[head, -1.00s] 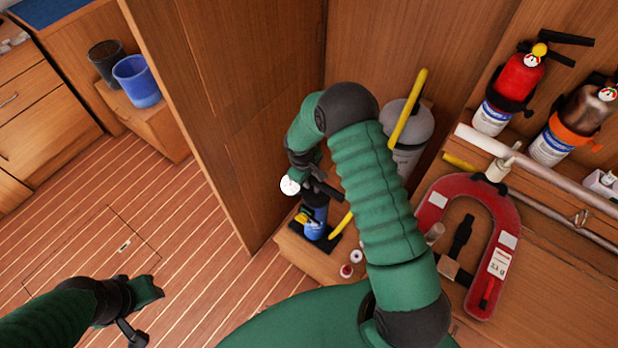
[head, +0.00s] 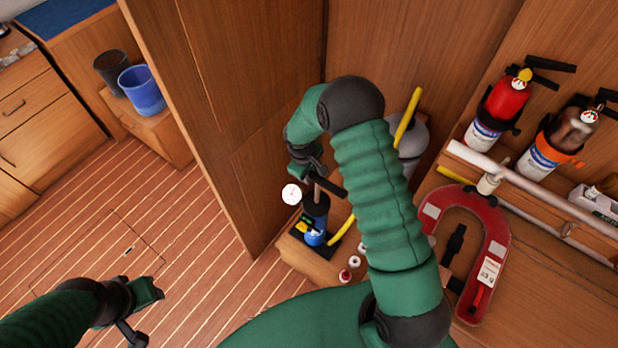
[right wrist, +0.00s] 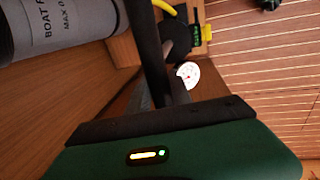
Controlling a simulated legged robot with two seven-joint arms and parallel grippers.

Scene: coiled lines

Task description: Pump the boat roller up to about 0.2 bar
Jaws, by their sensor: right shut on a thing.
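The pump (head: 316,230) has a blue and black body on a black base and stands upright on a low wooden ledge. My right gripper (head: 312,178) is shut on its black handle (head: 329,186); a length of rod shows between handle and body. A round white gauge (head: 291,194) is beside the pump and also shows in the right wrist view (right wrist: 188,75); its reading is too small to tell. The grey boat roller (head: 414,140) stands behind my right arm, partly hidden; its lettering shows in the right wrist view (right wrist: 62,22). My left gripper (head: 145,308) is over the floor, away from the pump.
A yellow hose (head: 343,231) leaves the pump and passes behind my arm. Small round pieces (head: 345,275) lie near the pump. A red horseshoe buoy (head: 494,240) and fire extinguishers (head: 498,112) are at right. A wooden panel (head: 225,110) stands left of the pump.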

